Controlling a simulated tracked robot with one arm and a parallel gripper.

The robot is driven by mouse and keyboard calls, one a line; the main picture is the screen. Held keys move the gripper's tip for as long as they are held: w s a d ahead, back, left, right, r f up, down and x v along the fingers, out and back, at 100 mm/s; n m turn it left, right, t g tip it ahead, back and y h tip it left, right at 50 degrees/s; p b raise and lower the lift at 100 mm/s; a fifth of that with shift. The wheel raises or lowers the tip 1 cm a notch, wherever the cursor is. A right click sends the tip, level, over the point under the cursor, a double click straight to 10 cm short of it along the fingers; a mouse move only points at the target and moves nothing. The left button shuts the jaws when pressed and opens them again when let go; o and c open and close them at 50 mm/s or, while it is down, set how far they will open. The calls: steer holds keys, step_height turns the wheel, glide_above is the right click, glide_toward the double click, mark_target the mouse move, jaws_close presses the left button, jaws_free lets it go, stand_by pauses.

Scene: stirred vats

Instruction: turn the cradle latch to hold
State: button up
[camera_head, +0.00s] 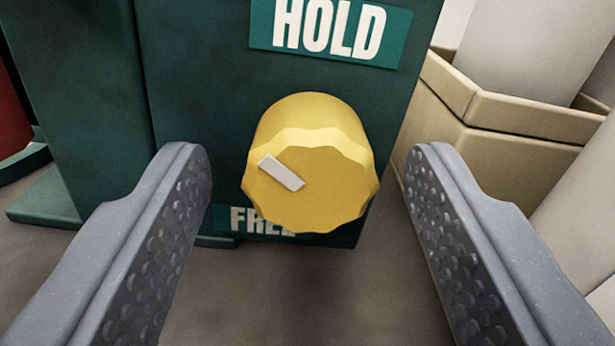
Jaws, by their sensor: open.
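The cradle latch is a yellow scalloped knob (335,190) on the front of a dark green block (195,75). A white pointer mark on its face runs from the centre towards the upper left. A HOLD label (330,30) is above the knob and a FREE label (250,219) is below it, partly hidden by the knob. My gripper (307,175) is open, with one grey finger to the left of the knob and one to the right. Clear gaps show between the knob and both fingers in the picture.
A beige angular tray or ledge (470,120) with pale cylinders (530,45) stands to the right, behind my right finger. A red rounded object (12,110) is at the far left edge. Brownish-grey floor shows below the block.

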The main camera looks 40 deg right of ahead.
steer(key=c, duration=1)
steer(key=shift+o, duration=0.2)
steer(key=m, duration=0.5)
steer(key=shift+f, duration=0.1)
steer(key=m+b, duration=0.2)
steer(key=m, duration=0.3)
steer(key=shift+d+m+b, duration=0.1)
steer(key=shift+m+b, duration=0.2)
steer(key=shift+m, duration=0.1)
